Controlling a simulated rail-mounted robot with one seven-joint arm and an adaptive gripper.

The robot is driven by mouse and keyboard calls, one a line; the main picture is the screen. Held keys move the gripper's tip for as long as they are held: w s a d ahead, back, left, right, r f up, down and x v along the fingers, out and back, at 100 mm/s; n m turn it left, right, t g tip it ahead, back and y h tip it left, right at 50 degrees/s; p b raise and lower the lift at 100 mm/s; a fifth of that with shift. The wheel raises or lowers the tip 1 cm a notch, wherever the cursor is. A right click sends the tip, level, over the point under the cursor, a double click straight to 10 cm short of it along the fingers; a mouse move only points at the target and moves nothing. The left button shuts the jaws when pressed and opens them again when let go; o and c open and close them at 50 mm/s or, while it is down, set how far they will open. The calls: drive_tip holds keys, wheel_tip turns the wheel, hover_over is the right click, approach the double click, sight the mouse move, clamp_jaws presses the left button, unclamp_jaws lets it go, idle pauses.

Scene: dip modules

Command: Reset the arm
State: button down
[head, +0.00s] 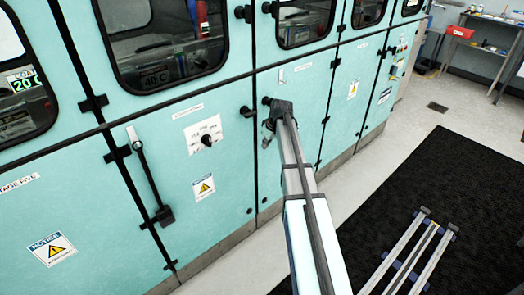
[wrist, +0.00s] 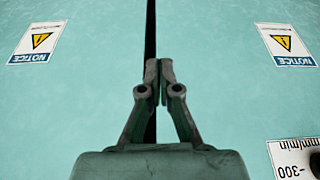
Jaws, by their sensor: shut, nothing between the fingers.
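My gripper (wrist: 159,82) shows in the wrist view with its two fingertips together and nothing between them. It faces the teal machine front, in line with a dark vertical seam between two panels. In the head view my arm reaches forward to the teal cabinet (head: 230,180), and my gripper (head: 268,128) is at its far end, close to the panel front. The fingertips are small there, and I cannot tell whether they touch the panel.
A lever handle (head: 150,175) and a dial plate (head: 205,136) sit on the panels left of my arm. Windowed doors (head: 160,45) run along the top. A black mat (head: 440,190) with metal rails (head: 410,255) lies on the right. A red bin (head: 460,32) stands on a far bench.

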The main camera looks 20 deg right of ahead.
drive_tip(key=s+a+f+m+g, duration=0.25)
drive_tip(key=s+a+f, duration=0.35)
drive_tip(key=s+f, duration=0.65)
drive_tip(key=s+a+f+m+g, duration=0.25)
drive_tip(key=s+a+f, duration=0.35)
drive_tip(key=s+f, duration=0.7)
drive_tip(key=s+a+f+g, duration=0.2)
drive_tip(key=s+a+f, duration=0.1)
drive_tip(key=s, duration=0.8)
drive_tip(key=s+a+f+g+h+p, duration=0.1)
drive_tip(key=s+a+f, duration=0.3)
drive_tip(key=s, duration=0.8)
drive_tip(key=s+a+f+n+g, duration=0.1)
drive_tip(key=s+a+f+g, duration=0.1)
drive_tip(key=s, duration=0.9)
drive_tip(key=shift+s+a+f+g+h+p, duration=0.3)
drive_tip(key=shift+s+a+f+g+p, duration=0.1)
drive_tip(key=shift+a+f, duration=0.25)
